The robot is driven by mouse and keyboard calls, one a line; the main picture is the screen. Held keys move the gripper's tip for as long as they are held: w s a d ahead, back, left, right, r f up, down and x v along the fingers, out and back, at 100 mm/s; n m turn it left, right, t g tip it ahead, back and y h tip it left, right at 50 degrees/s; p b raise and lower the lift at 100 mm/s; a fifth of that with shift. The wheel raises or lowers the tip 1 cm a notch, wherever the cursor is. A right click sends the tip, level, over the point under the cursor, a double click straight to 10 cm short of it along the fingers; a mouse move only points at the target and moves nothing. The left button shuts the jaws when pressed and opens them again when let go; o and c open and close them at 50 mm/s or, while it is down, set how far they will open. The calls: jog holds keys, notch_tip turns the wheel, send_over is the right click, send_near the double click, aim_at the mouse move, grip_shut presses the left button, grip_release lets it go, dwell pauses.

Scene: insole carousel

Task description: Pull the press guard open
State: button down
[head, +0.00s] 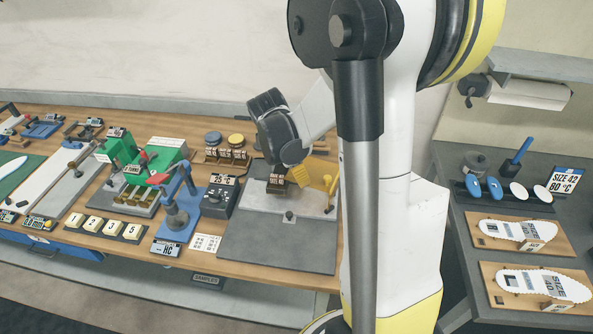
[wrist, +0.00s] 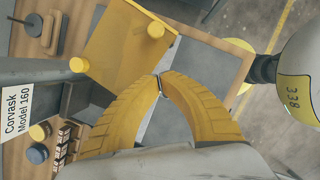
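The press guard is a flat yellow panel (wrist: 128,48) with yellow knobs near its edges, in the upper middle of the wrist view. My gripper (wrist: 161,82) has two curved, ribbed yellow fingers whose tips come together just below the panel's lower right edge. A small dark piece shows at the tips, but I see no guard part clearly between them. Whether the fingers touch the panel cannot be told.
A numbered counter block (head: 275,180) stands beside the yellow panel. A dark control box (head: 220,195) and a blue hand press (head: 178,208) stand to the left. The front of the grey base is mostly clear. A side table (head: 470,245) with insole boards is at right.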

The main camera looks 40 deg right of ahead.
aim_at(321, 184)
jog(key=d, duration=0.2)
jog(key=s+d, duration=0.1)
jog(key=shift+s+d+f, duration=0.1)
jog(key=shift+d+f, duration=0.3)
jog(key=shift+d, duration=0.1)
jog(key=shift+s+d+n, duration=0.2)
jog(key=shift+d+n, duration=0.05)
jog(key=shift+n, duration=0.05)
jog(key=d, duration=0.1)
jog(key=d+b, duration=0.1)
jog(key=shift+s+d+n+t, duration=0.3)
jog(key=shift+s+n, duration=0.05)
jog(key=shift+n, duration=0.05)
